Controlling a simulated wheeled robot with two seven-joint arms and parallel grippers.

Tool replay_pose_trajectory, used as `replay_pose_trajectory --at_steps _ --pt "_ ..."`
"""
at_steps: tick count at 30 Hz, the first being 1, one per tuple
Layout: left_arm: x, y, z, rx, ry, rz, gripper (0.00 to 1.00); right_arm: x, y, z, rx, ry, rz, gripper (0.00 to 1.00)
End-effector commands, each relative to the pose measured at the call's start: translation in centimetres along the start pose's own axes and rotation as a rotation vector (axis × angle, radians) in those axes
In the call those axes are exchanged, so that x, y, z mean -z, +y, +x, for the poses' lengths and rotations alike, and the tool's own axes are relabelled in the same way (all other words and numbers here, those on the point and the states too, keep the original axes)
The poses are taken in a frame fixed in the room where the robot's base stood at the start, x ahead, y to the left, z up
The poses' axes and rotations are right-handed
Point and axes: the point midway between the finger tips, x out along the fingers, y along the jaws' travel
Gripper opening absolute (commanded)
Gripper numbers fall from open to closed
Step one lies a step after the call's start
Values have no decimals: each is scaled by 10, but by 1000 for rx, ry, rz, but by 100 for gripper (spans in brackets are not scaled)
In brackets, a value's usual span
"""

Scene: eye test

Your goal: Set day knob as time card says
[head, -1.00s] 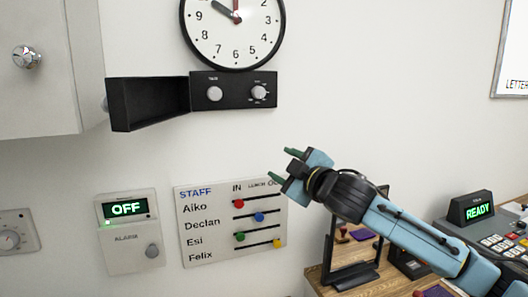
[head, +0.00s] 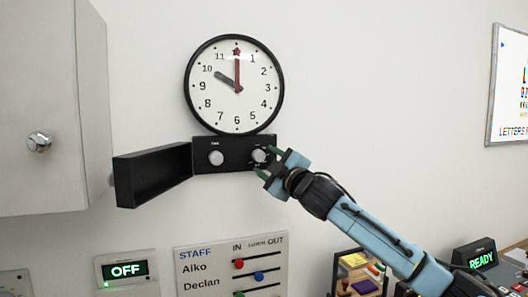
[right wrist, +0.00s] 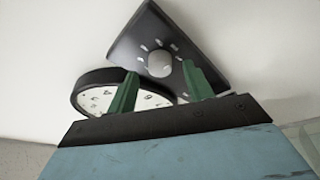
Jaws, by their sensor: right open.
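A black control panel (head: 234,167) is on the wall below the round clock. It has two pale grey knobs: a left knob (head: 216,158) under a small label too blurred to read, and a right knob (head: 259,155) ringed by small marks. My right gripper (head: 265,161) is open at the right knob, its green fingers close to it. In the right wrist view the knob (right wrist: 159,63) shows between and just beyond the two fingers (right wrist: 159,72); I cannot tell if they touch it. I see no time card. My left gripper is out of view.
The clock (head: 220,108) is just above the panel. A black open flap (head: 153,180) juts out on the panel's left, near a white cabinet (head: 50,110). A staff board (head: 205,268) and an OFF display (head: 125,270) are below.

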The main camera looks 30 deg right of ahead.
Motion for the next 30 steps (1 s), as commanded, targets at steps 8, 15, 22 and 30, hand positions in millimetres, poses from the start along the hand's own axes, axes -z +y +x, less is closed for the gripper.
replay_pose_trajectory --at_steps 8,15,22,30 --pt "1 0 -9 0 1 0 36 0 0 20 0 0 0 51" --pt "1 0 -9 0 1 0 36 0 -1 21 0 0 0 51" --pt "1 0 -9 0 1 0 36 -1 -1 21 0 -1 0 28" --pt "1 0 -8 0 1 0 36 -1 -1 21 -1 -1 3 7"
